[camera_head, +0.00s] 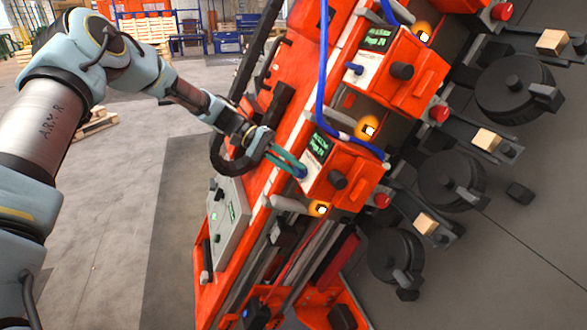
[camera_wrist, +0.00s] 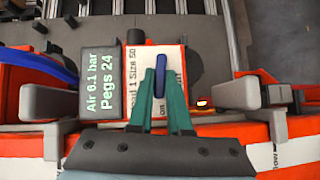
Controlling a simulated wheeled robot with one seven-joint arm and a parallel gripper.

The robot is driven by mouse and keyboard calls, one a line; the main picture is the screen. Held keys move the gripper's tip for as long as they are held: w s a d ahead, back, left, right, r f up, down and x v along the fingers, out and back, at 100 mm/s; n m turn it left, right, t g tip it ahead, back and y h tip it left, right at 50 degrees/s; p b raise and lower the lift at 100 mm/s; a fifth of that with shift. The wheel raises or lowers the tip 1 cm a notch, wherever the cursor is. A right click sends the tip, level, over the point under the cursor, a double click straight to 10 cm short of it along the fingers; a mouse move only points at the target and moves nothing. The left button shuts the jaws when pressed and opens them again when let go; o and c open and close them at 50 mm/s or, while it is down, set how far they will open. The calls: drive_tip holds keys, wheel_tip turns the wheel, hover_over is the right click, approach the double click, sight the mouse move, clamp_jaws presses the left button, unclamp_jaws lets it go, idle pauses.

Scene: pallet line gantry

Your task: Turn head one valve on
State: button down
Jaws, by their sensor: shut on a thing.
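The head one valve shows as a blue lever (camera_wrist: 159,78) in the wrist view, on a white panel with a partly hidden label ending in "1 Size 50". Its long side runs up and down in that view. My gripper (camera_wrist: 160,72) has green fingers, one on each side of the lever, and is shut on it. In the head view, my gripper (camera_head: 301,171) reaches the nearest orange head unit (camera_head: 340,180); only a bit of the blue lever shows there. The unit's display (camera_wrist: 102,83) reads "Air 6.1 bar Pegs 24".
Another orange head unit (camera_head: 408,75) with its own blue lever (camera_head: 353,68) stands farther up the gantry. Blue hoses (camera_head: 323,75) run close to my gripper. A grey control panel (camera_head: 229,222) is below. Black round parts (camera_head: 452,180) line the right. Open floor lies left.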

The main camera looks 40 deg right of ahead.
drive_tip(key=shift+w+n+h, duration=0.1)
drive_tip(key=shift+n+h, duration=0.3)
drive_tip(key=shift+n, duration=0.2)
drive_tip(key=shift+g, duration=0.3)
drive_tip(key=c, duration=0.9)
unclamp_jaws()
drive_tip(key=shift+o, duration=0.2)
drive_tip(key=b+v, duration=0.4)
drive_tip(key=v, duration=0.6)
drive_tip(key=shift+w+a, duration=0.2)
drive_tip(key=shift+w, duration=0.1)
